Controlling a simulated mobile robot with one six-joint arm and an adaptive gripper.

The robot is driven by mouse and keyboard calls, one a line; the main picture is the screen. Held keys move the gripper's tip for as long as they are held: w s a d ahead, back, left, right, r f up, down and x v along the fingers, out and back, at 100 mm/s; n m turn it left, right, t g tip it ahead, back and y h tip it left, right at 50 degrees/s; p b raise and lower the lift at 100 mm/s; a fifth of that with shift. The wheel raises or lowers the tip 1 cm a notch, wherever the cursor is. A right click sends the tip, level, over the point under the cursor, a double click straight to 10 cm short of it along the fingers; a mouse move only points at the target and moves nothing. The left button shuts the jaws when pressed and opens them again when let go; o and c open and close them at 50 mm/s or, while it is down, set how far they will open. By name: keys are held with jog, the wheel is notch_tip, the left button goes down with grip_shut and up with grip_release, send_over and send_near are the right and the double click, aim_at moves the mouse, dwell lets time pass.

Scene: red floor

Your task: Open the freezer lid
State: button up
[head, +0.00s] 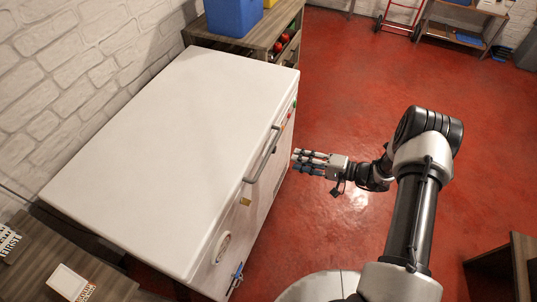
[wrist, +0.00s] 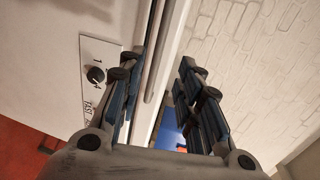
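The white chest freezer (head: 255,215) stands against the brick wall at the left of the head view, and its lid (head: 150,150) lies flat and shut. A grey bar handle (head: 262,155) runs along the lid's front edge. My gripper (head: 299,162) is just right of the handle in the head view, pointing at the freezer, with a small gap visible. In the wrist view my gripper (wrist: 170,45) is open, its two fingers apart and nothing clamped. A long grey bar (wrist: 164,50), seemingly the handle, and a pale edge show between the fingers. The freezer front shows a dial (wrist: 95,74).
A wooden cabinet (head: 235,40) with a blue bin (head: 233,15) stands beyond the freezer. A wooden shelf (head: 40,262) is at the near left. Another wooden piece (head: 520,262) is at the lower right. The red floor (head: 345,80) is open between.

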aim_at(269, 153)
jog(key=b+x, duration=0.2)
jog(key=x, duration=1)
jog(key=shift+a, duration=0.2)
jog(key=shift+c, duration=0.4)
grip_shut()
